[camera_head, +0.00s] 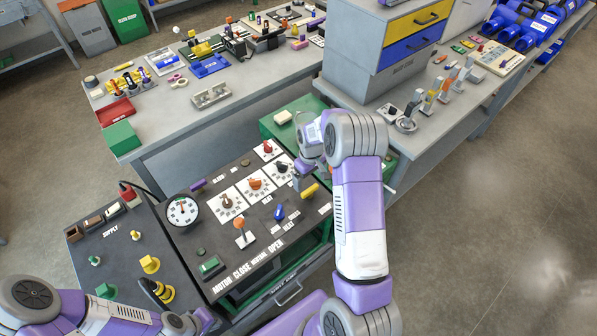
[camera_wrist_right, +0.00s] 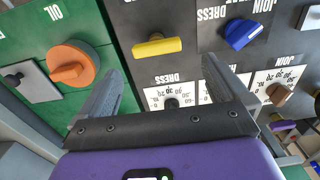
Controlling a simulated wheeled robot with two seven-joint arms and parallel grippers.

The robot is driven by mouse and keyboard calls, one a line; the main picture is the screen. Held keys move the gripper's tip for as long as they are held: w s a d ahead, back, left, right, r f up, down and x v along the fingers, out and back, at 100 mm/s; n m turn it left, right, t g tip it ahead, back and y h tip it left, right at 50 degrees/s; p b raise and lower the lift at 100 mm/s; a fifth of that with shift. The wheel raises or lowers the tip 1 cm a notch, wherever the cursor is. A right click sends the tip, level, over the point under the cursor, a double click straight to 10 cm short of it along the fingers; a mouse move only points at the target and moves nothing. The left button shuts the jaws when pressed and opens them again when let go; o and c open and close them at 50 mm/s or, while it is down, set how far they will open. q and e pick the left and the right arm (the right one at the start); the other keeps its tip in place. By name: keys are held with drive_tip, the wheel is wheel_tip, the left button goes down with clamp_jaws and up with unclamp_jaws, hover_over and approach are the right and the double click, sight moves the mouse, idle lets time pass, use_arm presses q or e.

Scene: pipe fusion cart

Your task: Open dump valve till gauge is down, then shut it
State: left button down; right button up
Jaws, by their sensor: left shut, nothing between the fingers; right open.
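The round white gauge (camera_head: 183,210) stands at the left of the dark control panel (camera_head: 190,245); its reading is too small to tell. No label naming the dump valve is legible. A yellow handle (camera_head: 310,190) and a blue knob (camera_head: 279,213) sit at the panel's right; the wrist view shows the yellow handle (camera_wrist_right: 157,46) and blue knob (camera_wrist_right: 242,33) too. My right gripper (camera_head: 301,173) is open and empty above the panel's right side; its fingers (camera_wrist_right: 163,68) are spread below the yellow handle in the wrist view. My left gripper (camera_head: 205,319) is shut and empty at the bottom edge, mostly hidden.
Several dials on white cards and an orange-topped lever (camera_head: 240,223) fill the panel. A supply box (camera_head: 85,235) adjoins on the left. An orange knob (camera_wrist_right: 72,65) sits on the green surface marked OIL. Cluttered grey benches (camera_head: 170,120) stand behind. The floor at right is clear.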

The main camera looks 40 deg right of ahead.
sight(310, 189)
drive_tip(key=shift+w+d+r, duration=0.15)
drive_tip(key=shift+d, duration=0.15)
drive_tip(key=shift+f, duration=0.3)
drive_tip(key=shift+s+f, duration=0.15)
drive_tip(key=shift+f, duration=1.45)
drive_tip(key=shift+s+f, duration=0.1)
drive_tip(key=shift+f, duration=1.5)
drive_tip(key=c, duration=1)
drive_tip(key=shift+o, duration=0.2)
